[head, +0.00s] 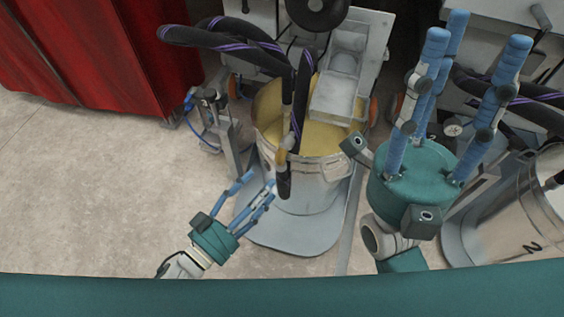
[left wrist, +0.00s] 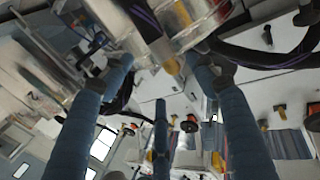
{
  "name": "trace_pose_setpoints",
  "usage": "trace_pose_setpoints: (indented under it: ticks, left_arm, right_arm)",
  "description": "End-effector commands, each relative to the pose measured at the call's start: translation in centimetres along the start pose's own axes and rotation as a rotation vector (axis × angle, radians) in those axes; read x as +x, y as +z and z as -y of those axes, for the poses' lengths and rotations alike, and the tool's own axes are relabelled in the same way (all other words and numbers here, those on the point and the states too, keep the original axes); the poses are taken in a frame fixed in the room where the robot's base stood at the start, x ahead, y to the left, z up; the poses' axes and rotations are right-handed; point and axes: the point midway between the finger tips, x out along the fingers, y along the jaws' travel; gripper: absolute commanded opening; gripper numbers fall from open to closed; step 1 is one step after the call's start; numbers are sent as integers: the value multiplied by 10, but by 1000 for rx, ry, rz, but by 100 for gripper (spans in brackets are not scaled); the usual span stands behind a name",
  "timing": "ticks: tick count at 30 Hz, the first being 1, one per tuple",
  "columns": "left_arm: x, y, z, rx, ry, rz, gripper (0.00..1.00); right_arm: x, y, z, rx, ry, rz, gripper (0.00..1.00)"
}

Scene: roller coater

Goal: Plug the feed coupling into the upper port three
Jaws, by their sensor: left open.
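A dark hose end with a tan collar, which looks like the feed coupling (head: 284,184), hangs over the front rim of a metal bucket. In the left wrist view a dark hose piece with a yellowish tip (left wrist: 172,66) shows near the top. My left gripper (head: 258,190) is open and empty, just left of and below the hose end, apart from it. My right gripper (head: 468,55) is large in the view, with its blue fingers pointing up, spread and empty. I cannot make out upper port three or any port number.
The metal bucket (head: 310,182) holds yellow liquid and stands on a grey base plate (head: 290,238). Purple-striped black hoses (head: 240,38) loop above it. A red curtain (head: 95,50) is at upper left. The left floor is clear.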

Motion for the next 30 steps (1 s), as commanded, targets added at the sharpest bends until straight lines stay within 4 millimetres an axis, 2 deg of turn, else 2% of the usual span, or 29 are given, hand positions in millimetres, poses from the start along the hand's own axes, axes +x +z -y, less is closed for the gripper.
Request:
trace_pose_setpoints:
  ticks: [3,10,14,18,27,30]
  left_arm:
    - [19,1,0,1,0,-2,58]
    - [37,3,0,1,-1,-1,58]
    - [58,7,0,2,0,-2,58]
    - [75,6,0,1,0,0,58]
    - [80,4,0,-2,-1,2,58]
    - [80,4,0,-2,-1,2,38]
  right_arm:
    - [-6,2,0,0,0,1,40]
    - [-13,4,0,0,0,3,40]
    - [-24,6,0,0,0,4,40]
    - [-27,7,0,0,0,5,40]
    - [-26,7,0,0,0,5,40]
    - [-26,7,0,0,0,5,40]
